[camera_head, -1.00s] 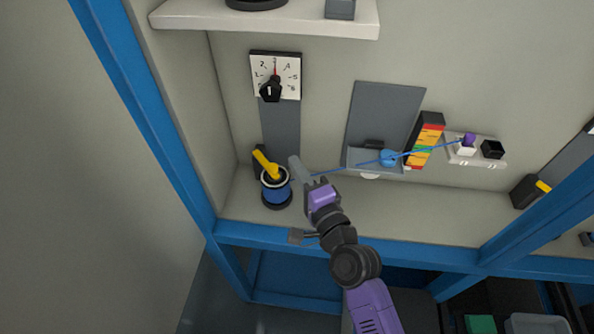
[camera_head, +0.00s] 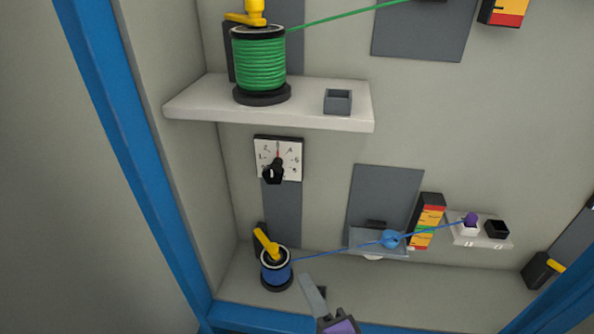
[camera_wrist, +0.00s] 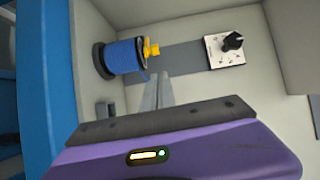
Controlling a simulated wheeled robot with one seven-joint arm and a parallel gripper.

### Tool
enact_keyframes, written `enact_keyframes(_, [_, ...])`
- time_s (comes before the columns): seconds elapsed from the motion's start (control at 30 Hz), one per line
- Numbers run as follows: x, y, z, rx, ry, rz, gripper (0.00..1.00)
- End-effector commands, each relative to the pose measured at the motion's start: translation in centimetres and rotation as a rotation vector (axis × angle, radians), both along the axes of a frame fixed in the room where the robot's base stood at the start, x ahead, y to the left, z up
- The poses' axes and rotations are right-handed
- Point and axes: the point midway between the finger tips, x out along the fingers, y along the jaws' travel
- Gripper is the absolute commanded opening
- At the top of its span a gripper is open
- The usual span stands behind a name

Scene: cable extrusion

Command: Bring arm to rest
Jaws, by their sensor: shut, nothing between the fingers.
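My gripper (camera_head: 313,296) is at the bottom of the head view, right of the blue cable spool (camera_head: 276,275) and in front of the lower shelf. Its fingers are shut and empty. In the wrist view my gripper (camera_wrist: 158,88) points toward the back wall, with the blue spool (camera_wrist: 124,56) to its upper left and apart from it. A yellow handle (camera_head: 266,243) sits on top of the spool. A blue cable (camera_head: 340,250) runs from the spool to the right, past a round blue piece (camera_head: 390,239). Most of my arm is out of view.
A numbered dial (camera_head: 277,160) is on the back wall; it also shows in the wrist view (camera_wrist: 226,49). An upper shelf (camera_head: 270,112) holds a green cable spool (camera_head: 259,65) and a small grey box (camera_head: 338,101). A blue frame post (camera_head: 140,160) stands at the left.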

Motion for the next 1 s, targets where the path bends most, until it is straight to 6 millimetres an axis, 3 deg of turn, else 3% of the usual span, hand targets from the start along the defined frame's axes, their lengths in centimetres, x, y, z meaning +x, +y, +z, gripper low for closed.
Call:
enact_keyframes(0.17, [0.1,-0.2,0.2,-0.045,-0.025,-0.008,0.00])
enact_keyframes(0.27, [0.3,-0.9,1.8,-0.158,-0.110,-0.042,0.00])
enact_keyframes(0.33, [-0.7,-2.1,2.8,-0.286,-0.179,-0.085,0.00])
enact_keyframes(0.57, [-6.2,-6.7,2.7,-0.646,-0.268,-0.195,0.00])
enact_keyframes(0.8, [-14.3,-11.3,2.4,-1.036,-0.290,-0.260,0.00])
enact_keyframes(1.0, [-21.1,-14.1,2.8,-1.319,-0.267,-0.250,0.00])
